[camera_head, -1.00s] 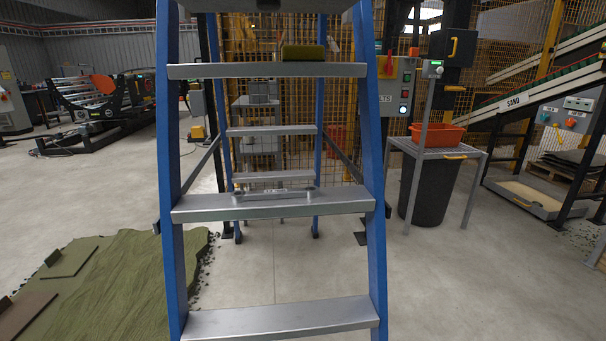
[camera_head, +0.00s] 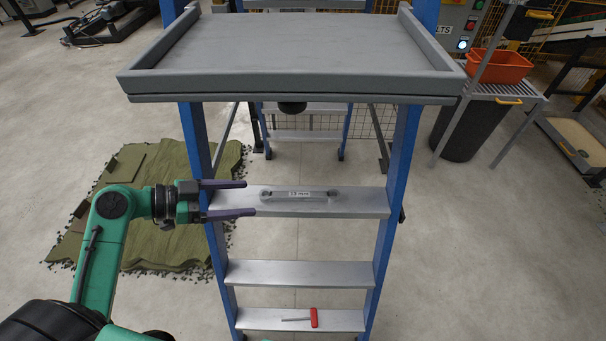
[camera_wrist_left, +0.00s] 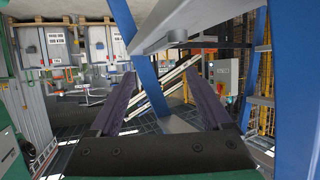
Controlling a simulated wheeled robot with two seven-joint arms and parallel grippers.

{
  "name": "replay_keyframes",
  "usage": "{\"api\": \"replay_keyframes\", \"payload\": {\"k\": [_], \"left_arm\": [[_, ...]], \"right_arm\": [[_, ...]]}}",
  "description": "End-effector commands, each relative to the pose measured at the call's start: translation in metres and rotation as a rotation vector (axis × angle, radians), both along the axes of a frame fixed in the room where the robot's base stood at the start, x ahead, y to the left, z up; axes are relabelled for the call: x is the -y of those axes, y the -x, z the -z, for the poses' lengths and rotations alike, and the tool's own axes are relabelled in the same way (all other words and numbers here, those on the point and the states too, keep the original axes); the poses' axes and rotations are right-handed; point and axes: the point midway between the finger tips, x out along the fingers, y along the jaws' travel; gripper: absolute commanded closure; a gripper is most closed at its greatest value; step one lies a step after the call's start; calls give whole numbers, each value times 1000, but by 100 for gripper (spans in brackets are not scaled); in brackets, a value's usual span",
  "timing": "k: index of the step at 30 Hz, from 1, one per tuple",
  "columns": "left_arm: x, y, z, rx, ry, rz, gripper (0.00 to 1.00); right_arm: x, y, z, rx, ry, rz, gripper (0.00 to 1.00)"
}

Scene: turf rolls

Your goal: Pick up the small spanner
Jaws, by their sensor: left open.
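A grey metal spanner (camera_head: 300,196) with a small label, which seems to read 13 mm, lies lengthwise on a step (camera_head: 362,203) of the blue and silver ladder. My left gripper (camera_head: 250,198) reaches in from the left over the left end of that step. Its two dark fingers are apart, with nothing held between them. The fingertips are close to the left end of the spanner; whether they are level with it is hard to tell. In the left wrist view the open fingers (camera_wrist_left: 164,95) show, but I cannot make out the spanner there. My right gripper is not in view.
A grey tray-like platform (camera_head: 290,85) sits above the step. Blue ladder rails (camera_head: 393,160) stand on both sides. A red-handled tool (camera_head: 314,318) lies on a lower step. Green turf (camera_head: 165,240) is on the floor at left; an orange bin (camera_head: 498,66) stands right.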

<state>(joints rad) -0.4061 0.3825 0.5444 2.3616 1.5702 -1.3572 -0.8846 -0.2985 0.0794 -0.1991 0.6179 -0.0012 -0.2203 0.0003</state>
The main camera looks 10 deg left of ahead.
Motion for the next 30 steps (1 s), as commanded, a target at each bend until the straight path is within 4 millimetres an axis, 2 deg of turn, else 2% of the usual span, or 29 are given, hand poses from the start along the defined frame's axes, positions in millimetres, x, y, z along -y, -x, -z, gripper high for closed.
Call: {"api": "replay_keyframes", "payload": {"k": [7, 18, 21, 26, 27, 29, 30], "left_arm": [[49, -33, 21, -2, 5, 2, 18], [92, -70, 44, -3, 6, -1, 18], [100, -75, 51, -2, 3, -2, 18], [100, -75, 53, -2, 0, -3, 18], [100, -75, 53, -2, 0, -3, 22], [100, -75, 53, -2, 0, -3, 45], [100, -75, 53, -2, 0, -3, 60]], "right_arm": [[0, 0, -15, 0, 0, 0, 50], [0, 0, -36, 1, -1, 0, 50], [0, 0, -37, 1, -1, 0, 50], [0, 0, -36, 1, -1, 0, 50], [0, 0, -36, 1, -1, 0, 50], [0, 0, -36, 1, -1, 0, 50], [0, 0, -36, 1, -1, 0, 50]]}}
